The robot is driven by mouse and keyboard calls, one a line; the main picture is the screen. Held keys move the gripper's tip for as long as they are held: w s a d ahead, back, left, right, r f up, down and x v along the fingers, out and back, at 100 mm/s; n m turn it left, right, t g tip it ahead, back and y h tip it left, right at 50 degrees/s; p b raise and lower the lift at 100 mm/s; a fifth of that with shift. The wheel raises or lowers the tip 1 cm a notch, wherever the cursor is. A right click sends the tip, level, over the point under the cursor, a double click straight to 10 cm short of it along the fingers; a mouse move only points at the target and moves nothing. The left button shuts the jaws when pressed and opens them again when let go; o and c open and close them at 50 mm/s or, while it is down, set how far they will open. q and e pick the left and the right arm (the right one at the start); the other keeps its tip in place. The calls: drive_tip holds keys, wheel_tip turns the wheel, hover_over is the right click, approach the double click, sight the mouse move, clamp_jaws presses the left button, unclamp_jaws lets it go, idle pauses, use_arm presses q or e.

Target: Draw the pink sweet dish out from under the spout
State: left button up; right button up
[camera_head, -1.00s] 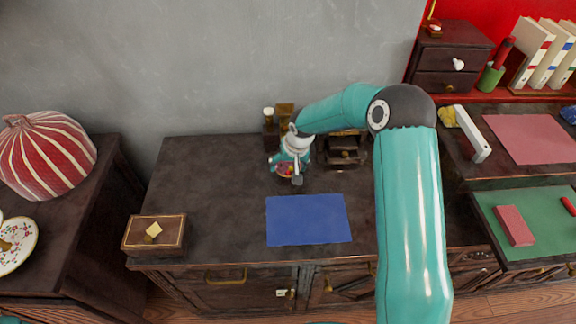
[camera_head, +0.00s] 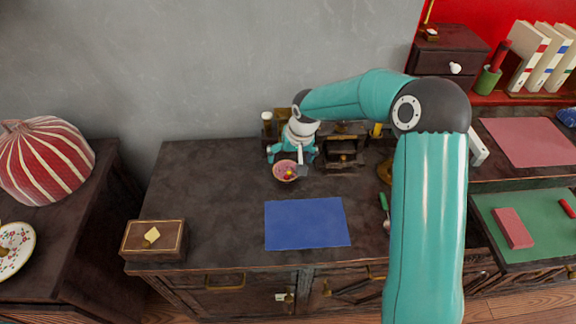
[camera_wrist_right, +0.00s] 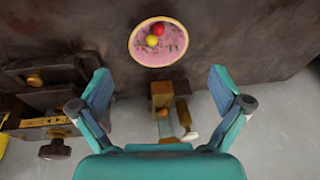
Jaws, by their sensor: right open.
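The pink sweet dish (camera_head: 277,173) is a small round bowl on the dark cabinet top, behind the blue mat (camera_head: 307,223). The dish holds a red and a yellow sweet; it also shows in the right wrist view (camera_wrist_right: 143,52). My right gripper (camera_head: 292,155) is open and empty, on the wall side of the dish. In the right wrist view its spread fingers (camera_wrist_right: 160,92) stand apart from the dish, which lies beyond their tips. I cannot make out a teapot or its spout. My left gripper is not in view.
A small dark drawer unit (camera_head: 344,158) stands right of the gripper. A wooden stand with a pale knob (camera_wrist_right: 162,95) shows between the fingers in the wrist view. A lidded box (camera_head: 155,240) stands at the front left. The cabinet top left of the dish is clear.

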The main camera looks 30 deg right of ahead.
drive_tip(key=shift+v, duration=2.2)
